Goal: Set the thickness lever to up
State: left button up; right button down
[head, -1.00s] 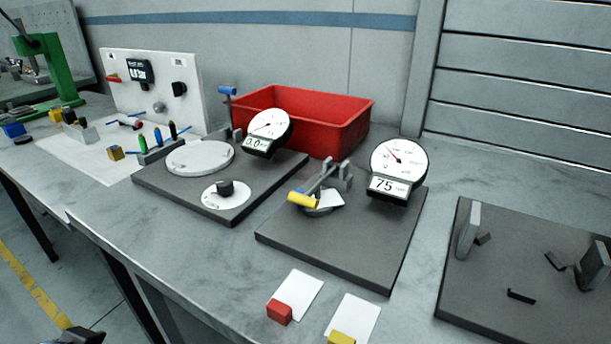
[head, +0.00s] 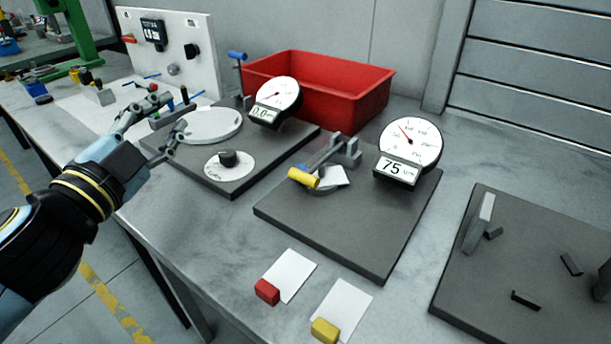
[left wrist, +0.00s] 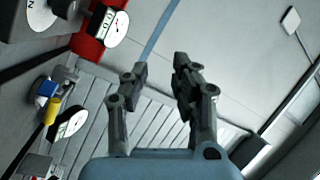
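The lever with the yellow handle (head: 303,179) is on the middle dark plate (head: 350,235), beside a round gauge (head: 411,142) whose display reads 75. The lever lies low, with its handle towards the front left and its arm running back to a grey bracket (head: 346,153). The yellow handle also shows sideways in the left wrist view (left wrist: 51,108). My right gripper is out of view.
The left plate (head: 270,160) carries a white disc, a black knob (head: 228,158), a blue-handled lever (head: 238,56) and a gauge (head: 277,98). A red bin (head: 345,95) stands behind. White cards with a red block (head: 267,292) and a yellow block (head: 324,330) lie in front.

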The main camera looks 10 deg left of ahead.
pick_arm(q)
jog(key=d+f+m+g+h, duration=0.2)
jog(key=d+m+h, duration=0.5)
jog(key=m+h, duration=0.15)
jog(key=m+g+h, duration=0.2)
jog(key=m+g, duration=0.3)
jog(key=m, duration=0.1)
send_near(301, 180)
jog(key=shift+w+a+r+n, duration=0.2)
jog(key=shift+w+a+n, duration=0.05)
jog(key=shift+w, duration=0.1)
jog(key=shift+d+f+h, duration=0.2)
jog(key=shift+f+h, duration=0.05)
jog(key=x, duration=1)
jog(key=shift+d+f+p, duration=0.2)
jog(key=shift+f+p, duration=0.05)
jog(key=shift+p, duration=0.05)
jog(key=shift+c, duration=0.4)
grip_shut()
jog(key=shift+g, duration=0.3)
